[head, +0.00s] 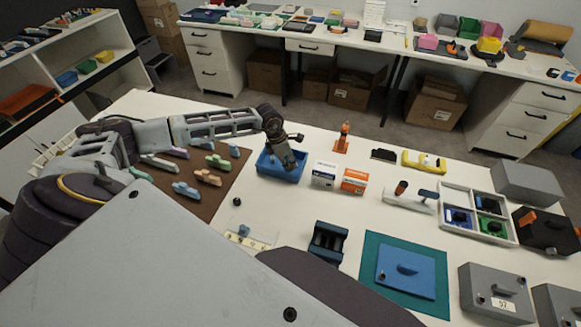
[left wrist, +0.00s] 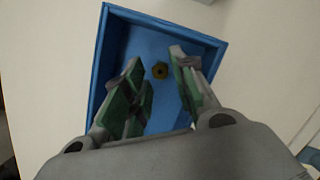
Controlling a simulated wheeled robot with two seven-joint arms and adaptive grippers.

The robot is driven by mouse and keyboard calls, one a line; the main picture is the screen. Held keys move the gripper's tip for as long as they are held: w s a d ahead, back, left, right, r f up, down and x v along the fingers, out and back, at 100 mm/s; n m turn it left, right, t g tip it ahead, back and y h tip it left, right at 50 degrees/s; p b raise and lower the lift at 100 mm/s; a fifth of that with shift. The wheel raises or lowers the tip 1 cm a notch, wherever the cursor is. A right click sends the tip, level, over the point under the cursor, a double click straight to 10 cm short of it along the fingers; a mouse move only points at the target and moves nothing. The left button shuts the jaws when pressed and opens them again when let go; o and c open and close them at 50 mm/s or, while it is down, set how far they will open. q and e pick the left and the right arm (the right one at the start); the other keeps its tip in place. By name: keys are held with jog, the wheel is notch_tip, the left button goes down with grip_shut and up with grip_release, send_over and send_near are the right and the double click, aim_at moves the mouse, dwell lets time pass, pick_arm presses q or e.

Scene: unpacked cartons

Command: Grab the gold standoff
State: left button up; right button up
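In the head view the blue tray (head: 268,166) stands on the white table, and the standoff cannot be made out there. My right gripper is not visible.
A white box (head: 323,174) and an orange box (head: 355,181) stand just right of the tray. A brown mat (head: 222,190) with several pastel tools lies to its left. An orange upright object (head: 343,138) stands behind. The table in front of the tray is mostly clear.

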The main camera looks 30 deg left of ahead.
pick_arm(q)
jog(key=shift+w+d+f, duration=0.15)
jog(key=shift+f, duration=0.6)
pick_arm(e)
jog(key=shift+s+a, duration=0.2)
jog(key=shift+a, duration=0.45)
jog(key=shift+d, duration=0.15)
pick_arm(q)
jog(key=c, duration=0.5)
jog(key=shift+c, duration=0.3)
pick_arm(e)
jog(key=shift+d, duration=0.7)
